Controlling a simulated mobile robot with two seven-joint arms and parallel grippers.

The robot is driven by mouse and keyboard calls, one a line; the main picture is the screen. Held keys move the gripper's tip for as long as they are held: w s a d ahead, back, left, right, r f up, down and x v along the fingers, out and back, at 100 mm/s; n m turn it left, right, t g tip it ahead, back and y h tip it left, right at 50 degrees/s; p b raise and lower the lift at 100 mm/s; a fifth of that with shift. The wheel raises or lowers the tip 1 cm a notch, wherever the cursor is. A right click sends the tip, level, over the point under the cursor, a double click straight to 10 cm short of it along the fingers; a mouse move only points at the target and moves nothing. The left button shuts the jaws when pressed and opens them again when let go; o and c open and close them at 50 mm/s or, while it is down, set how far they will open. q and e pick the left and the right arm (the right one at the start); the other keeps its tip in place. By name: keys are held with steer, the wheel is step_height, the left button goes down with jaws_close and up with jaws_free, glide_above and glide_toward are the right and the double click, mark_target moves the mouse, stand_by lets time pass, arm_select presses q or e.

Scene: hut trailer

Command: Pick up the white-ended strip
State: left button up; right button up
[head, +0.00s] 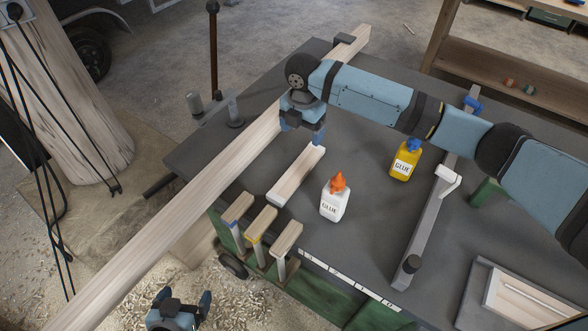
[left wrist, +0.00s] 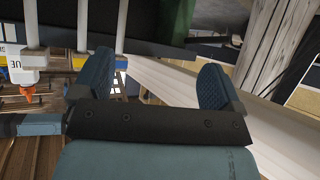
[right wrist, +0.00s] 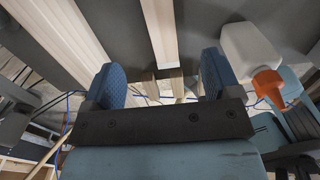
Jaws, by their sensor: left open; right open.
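The white-ended strip (head: 297,175) is a short pale wooden bar lying flat on the dark bench top, with a white near end. It also shows in the right wrist view (right wrist: 160,32), lined up between the fingers. My right gripper (head: 302,132) is open and empty, just above and beyond the strip's far end; its fingers do not appear to touch the strip. My left gripper (head: 183,298) is open and empty, low in front of the bench, away from the strip. Its open fingers show in the left wrist view (left wrist: 155,80).
A long beam (head: 190,210) lies left of the strip. A white glue bottle (head: 334,203) with an orange cap stands close to its right. A yellow glue bottle (head: 403,163) and a bar clamp (head: 430,225) are further right. Wooden-handled tools (head: 262,222) hang at the front edge.

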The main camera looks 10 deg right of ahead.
steer(key=f, duration=0.1)
glide_above(300, 168)
steer(key=f, duration=0.8)
steer(key=shift+w+d+f, duration=0.1)
steer(key=shift+w+f, duration=0.1)
steer(key=shift+w, duration=0.1)
steer(key=f, duration=0.5)
steer(key=shift+s, duration=0.2)
steer(key=c, duration=1.1)
